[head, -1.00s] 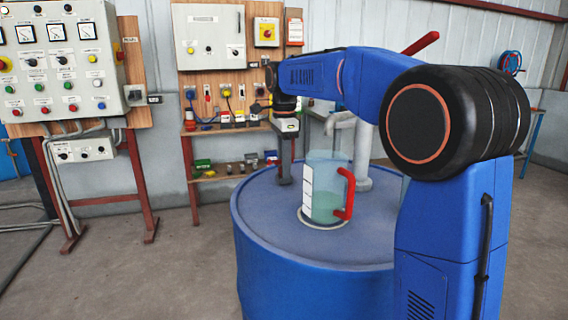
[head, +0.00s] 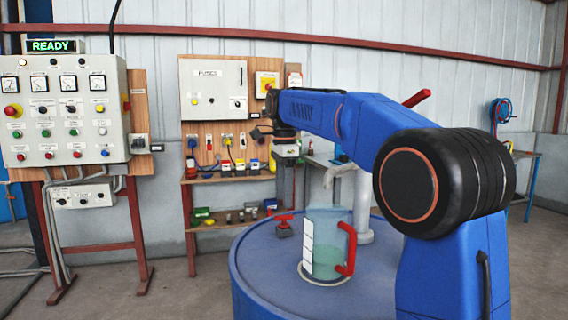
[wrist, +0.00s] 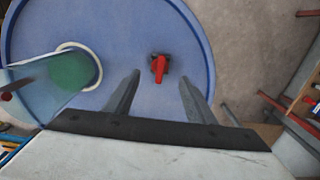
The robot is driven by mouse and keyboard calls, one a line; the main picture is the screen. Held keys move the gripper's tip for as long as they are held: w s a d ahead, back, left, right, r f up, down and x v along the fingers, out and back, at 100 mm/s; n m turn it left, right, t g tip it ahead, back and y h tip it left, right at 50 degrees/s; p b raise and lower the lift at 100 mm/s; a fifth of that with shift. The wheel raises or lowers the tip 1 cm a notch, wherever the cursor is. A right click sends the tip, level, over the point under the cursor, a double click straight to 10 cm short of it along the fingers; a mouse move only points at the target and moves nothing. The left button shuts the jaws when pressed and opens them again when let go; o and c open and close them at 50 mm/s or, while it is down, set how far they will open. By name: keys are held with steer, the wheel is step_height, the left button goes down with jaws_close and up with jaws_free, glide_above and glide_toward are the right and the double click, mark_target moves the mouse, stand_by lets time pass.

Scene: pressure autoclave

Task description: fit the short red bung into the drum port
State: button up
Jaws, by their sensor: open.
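The blue drum (head: 262,262) stands in front of me. A red T-shaped piece on a dark grey base (head: 284,222) sits on its top; it also shows in the wrist view (wrist: 160,68). I cannot tell whether this is the bung or a valve, and I cannot pick out a drum port. My gripper (head: 286,185) is above the drum, pointing down. In the wrist view its fingers (wrist: 158,88) are apart and empty, with the red piece seen beyond and between their tips, not touching.
A clear jug (head: 325,245) with green liquid and a red handle stands on a pale ring on the drum. A pale grey pipe (head: 362,205) rises behind it. Shelves (head: 235,222) with small parts and a control panel (head: 65,115) stand behind and left.

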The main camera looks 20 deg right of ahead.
mark_target(284, 215)
step_height(284, 215, up, 10)
stand_by(0.4)
